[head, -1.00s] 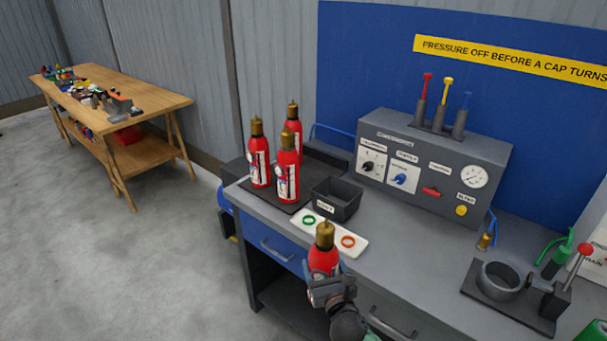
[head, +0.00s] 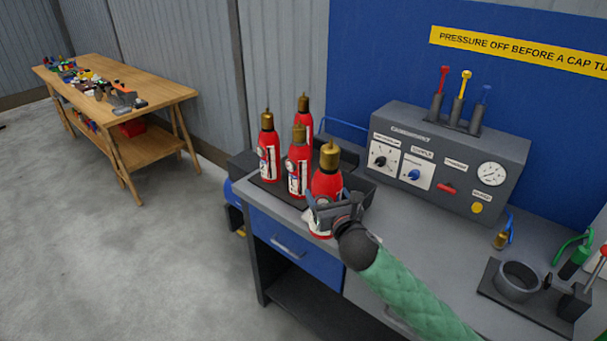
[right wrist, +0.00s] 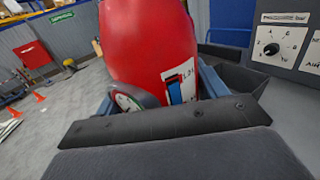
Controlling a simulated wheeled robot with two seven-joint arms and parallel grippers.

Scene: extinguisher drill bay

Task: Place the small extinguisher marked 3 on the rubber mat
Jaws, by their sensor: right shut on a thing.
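My right gripper (head: 332,212) is shut around the lower body of a red extinguisher (head: 326,184) with a brass top. It holds it upright at the bench's front edge, just right of the dark rubber mat (head: 272,193). The held body fills the middle of the right wrist view (right wrist: 150,45), with a gauge and part of a label; no number is readable. Three similar extinguishers stand on the mat: a left one (head: 267,150), a front one (head: 298,165) and a back one (head: 305,118). My left gripper is out of view.
A black open bin (head: 362,186) stands behind the held extinguisher, partly hidden. The grey control panel (head: 450,160) is at the back of the bench. A round clamp holder (head: 518,282) is at the right. A wooden table (head: 150,100) stands far left.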

